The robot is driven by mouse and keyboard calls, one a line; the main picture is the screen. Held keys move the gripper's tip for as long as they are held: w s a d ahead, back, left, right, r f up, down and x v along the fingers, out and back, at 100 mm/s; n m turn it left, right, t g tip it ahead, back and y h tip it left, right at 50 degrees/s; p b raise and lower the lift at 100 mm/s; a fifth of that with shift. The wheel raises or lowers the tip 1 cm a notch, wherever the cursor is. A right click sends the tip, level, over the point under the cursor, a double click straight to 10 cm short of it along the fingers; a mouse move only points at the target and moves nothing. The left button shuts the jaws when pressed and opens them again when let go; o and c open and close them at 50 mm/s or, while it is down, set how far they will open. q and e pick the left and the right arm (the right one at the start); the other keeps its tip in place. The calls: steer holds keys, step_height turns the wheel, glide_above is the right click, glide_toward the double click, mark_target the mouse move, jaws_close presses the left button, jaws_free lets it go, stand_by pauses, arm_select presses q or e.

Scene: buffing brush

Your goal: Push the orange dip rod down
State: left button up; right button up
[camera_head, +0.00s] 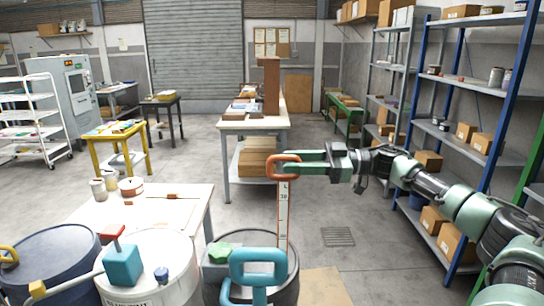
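The orange dip rod (283,215) stands upright above a dark drum (291,293) at the bottom centre. It has an orange loop handle (284,157) on top and a white scale strip with dark marks. Its lower end is hidden behind a teal handle. My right gripper (303,164), with green fingers, reaches in from the right and its tips are at the right side of the loop. A gap shows between the fingers, but I cannot tell whether they grip the loop. My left gripper is not in view.
A teal handle (258,256) and a green piece (219,253) are at the dark drum. A white drum (160,270) and a blue drum (50,262) stand left. A white table (170,213) is behind them. Shelving (478,155) lines the right. Floor between is clear.

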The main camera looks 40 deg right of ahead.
mark_target(272, 159)
steer(key=p+x, duration=0.2)
steer(key=x, duration=0.2)
steer(key=shift+w+a+r, duration=0.1)
steer(key=shift+a+r, duration=0.1)
steer(key=shift+w+a+f+p, duration=0.2)
steer(key=shift+w+a+p, duration=0.15)
steer(key=shift+w+a, duration=0.15)
steer(key=shift+s, duration=0.1)
jaws_close()
steer(key=shift+d, duration=0.1)
stand_by(0.7)
